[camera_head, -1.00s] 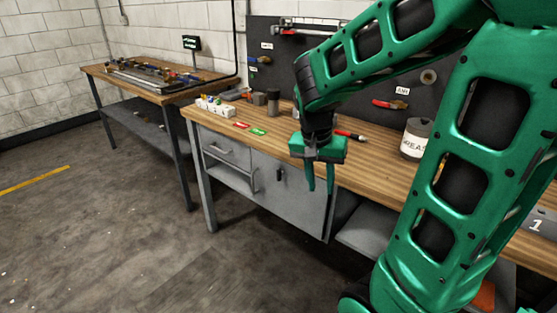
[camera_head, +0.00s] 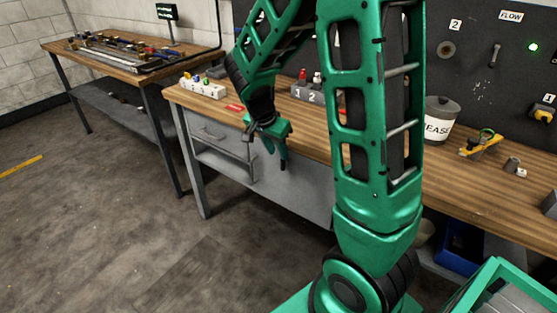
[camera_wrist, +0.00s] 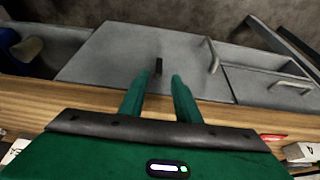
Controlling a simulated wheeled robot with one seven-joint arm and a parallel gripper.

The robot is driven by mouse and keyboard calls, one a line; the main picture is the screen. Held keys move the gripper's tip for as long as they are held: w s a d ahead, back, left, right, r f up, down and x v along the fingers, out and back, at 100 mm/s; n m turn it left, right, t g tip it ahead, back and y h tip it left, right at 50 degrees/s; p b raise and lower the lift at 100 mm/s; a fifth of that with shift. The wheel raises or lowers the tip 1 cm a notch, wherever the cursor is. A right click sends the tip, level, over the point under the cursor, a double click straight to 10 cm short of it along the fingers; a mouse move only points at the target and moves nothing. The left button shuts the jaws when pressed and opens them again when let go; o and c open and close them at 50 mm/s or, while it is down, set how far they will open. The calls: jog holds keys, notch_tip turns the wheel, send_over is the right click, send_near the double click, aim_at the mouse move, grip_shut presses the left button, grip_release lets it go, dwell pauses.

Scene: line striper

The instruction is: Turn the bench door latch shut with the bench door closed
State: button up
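The bench door (camera_head: 297,192) is a plain grey panel under the wooden bench top; it looks closed or nearly so, but its edge seam is not clear. It fills the middle of the wrist view (camera_wrist: 113,55). The bench door latch (camera_wrist: 158,66) is a small dark bar on the panel, its length running up and down the panel. In the head view my arm hides it. My gripper (camera_head: 268,160) hangs in front of the bench. In the wrist view its two fingers (camera_wrist: 163,77) are apart and empty, with the latch just beyond and between their tips, seemingly not touching.
The wooden bench top (camera_head: 305,135) edge lies close by my gripper. A blue bin (camera_head: 459,247) sits on the lower shelf.

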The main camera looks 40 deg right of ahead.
aim_at(284, 163)
jog(key=x, duration=0.6)
jog(key=shift+s+d, duration=0.1)
jog(key=shift+d, duration=0.05)
